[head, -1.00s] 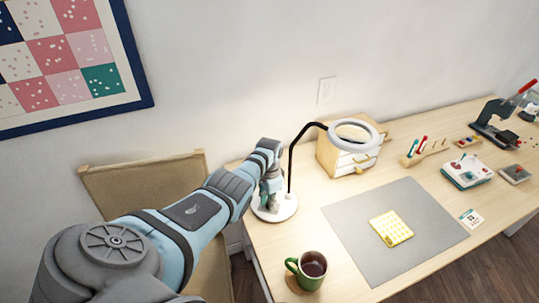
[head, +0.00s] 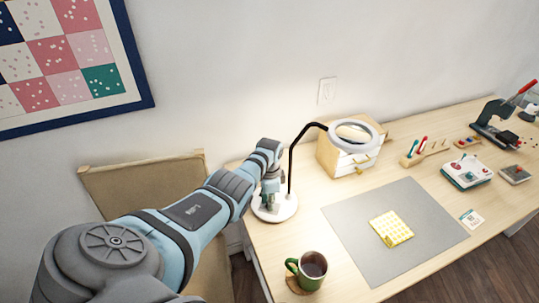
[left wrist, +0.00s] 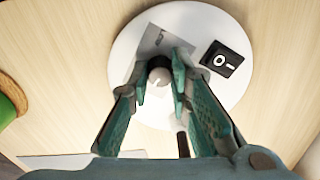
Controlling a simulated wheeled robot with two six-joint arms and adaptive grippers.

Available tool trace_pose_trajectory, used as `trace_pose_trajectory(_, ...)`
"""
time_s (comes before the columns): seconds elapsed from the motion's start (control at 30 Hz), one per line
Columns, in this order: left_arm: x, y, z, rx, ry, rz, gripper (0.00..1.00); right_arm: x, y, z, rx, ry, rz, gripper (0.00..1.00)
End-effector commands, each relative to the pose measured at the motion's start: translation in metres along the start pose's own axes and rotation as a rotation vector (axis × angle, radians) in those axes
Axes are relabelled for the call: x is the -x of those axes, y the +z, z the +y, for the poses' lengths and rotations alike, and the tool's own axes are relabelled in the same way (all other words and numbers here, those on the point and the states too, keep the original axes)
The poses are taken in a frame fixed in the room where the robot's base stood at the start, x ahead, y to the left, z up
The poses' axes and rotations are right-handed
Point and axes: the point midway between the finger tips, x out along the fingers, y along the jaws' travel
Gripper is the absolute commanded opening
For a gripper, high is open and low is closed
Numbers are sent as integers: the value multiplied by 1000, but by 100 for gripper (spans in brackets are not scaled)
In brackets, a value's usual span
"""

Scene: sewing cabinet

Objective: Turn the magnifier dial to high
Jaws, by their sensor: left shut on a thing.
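The magnifier lamp has a round white base (head: 285,208), a black curved neck (head: 293,160) and a white ring lens (head: 356,135). My left gripper (head: 270,205) reaches down over the base. In the left wrist view, my left gripper (left wrist: 160,75) is shut on the small grey dial (left wrist: 159,78), one finger on each side. A pale line shows on the dial's face. A grey label (left wrist: 152,45) lies beside the dial, partly hidden by the fingers; its marks are too unclear to read. My right gripper is not in view.
A green mug (head: 311,270) stands near the table's front edge. A grey mat (head: 355,225) with a yellow patterned cloth (head: 391,228) lies right of the lamp. A small wooden drawer box (head: 335,158) stands behind the lens.

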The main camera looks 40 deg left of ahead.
Motion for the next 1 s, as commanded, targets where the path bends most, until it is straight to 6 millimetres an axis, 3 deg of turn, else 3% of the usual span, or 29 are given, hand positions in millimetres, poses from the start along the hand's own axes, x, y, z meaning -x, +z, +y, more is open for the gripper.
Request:
trace_pose_trajectory(0.03, 1, -1, -1, 0, -4, 3, 0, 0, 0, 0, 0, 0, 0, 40)
trace_pose_trajectory(0.07, 1, -1, -1, 0, -4, 3, 20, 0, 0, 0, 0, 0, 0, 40)
trace_pose_trajectory(0.2, 1, 0, -1, 1, -3, 2, 39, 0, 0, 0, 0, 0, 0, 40)
trace_pose_trajectory(0.5, 2, 0, -1, 2, -1, 1, 39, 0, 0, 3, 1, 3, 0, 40)
trace_pose_trajectory(0.63, 13, 0, -2, 2, -3, 3, 39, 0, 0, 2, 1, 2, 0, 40)
trace_pose_trajectory(1.0, 107, 0, -1, 1, -4, 2, 39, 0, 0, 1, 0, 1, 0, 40)
